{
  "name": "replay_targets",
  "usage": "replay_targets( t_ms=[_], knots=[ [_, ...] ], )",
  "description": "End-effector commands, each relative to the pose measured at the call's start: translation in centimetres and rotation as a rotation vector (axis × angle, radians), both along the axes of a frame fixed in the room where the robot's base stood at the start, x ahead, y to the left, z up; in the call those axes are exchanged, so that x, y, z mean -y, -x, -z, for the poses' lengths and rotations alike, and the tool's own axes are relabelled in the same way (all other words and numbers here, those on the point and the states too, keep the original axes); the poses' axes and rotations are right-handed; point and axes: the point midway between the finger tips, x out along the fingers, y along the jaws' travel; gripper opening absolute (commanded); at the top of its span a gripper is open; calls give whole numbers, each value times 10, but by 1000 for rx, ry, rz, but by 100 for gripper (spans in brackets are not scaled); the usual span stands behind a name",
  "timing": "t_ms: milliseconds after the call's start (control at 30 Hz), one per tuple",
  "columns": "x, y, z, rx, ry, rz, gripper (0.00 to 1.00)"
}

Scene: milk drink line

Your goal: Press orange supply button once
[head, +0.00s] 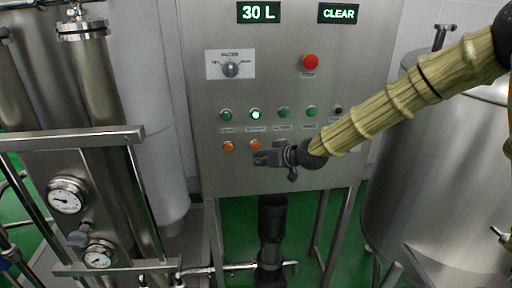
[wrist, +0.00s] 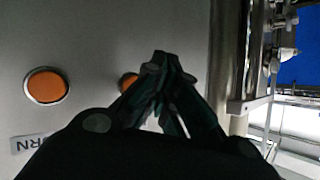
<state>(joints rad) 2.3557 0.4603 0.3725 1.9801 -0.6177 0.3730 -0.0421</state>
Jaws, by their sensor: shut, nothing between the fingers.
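Two orange buttons sit in the lowest row of the grey control panel (head: 300,178). In the head view the left orange button (head: 228,146) is clear, and the right orange button (head: 256,145) is just above my gripper's fingertips (head: 257,158). In the wrist view one orange button (wrist: 47,87) is fully visible, with a partly hidden label below it. A second orange button (wrist: 129,82) is partly hidden by my gripper (wrist: 166,65). My gripper is shut and empty. I cannot tell whether it touches the panel or a button. No supply label is readable.
Green buttons (head: 255,114) form the row above, one brightly lit. Higher up are a rotary selector (head: 230,69) and a red stop button (head: 309,62). The displays read 30 L (head: 258,12) and CLEAR (head: 339,13). A steel tank (head: 430,190) stands right, pipework left.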

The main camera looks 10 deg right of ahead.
Motion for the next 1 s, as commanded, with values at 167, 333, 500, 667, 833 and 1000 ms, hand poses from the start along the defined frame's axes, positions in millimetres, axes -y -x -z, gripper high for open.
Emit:
replay_targets(
  t_ms=[167, 333, 500, 667, 833, 1000],
  knots=[
    [1, -12, 1, 0, 0, 1, 0],
    [0, -16, 1, -1, 0, 0, 0],
    [0, -17, 1, -1, 0, 0, 0],
    [0, -17, 1, -1, 0, 0, 0],
    [0, -17, 1, -1, 0, 0, 0],
    [0, -16, 1, -1, 0, 0, 0]
  ],
)
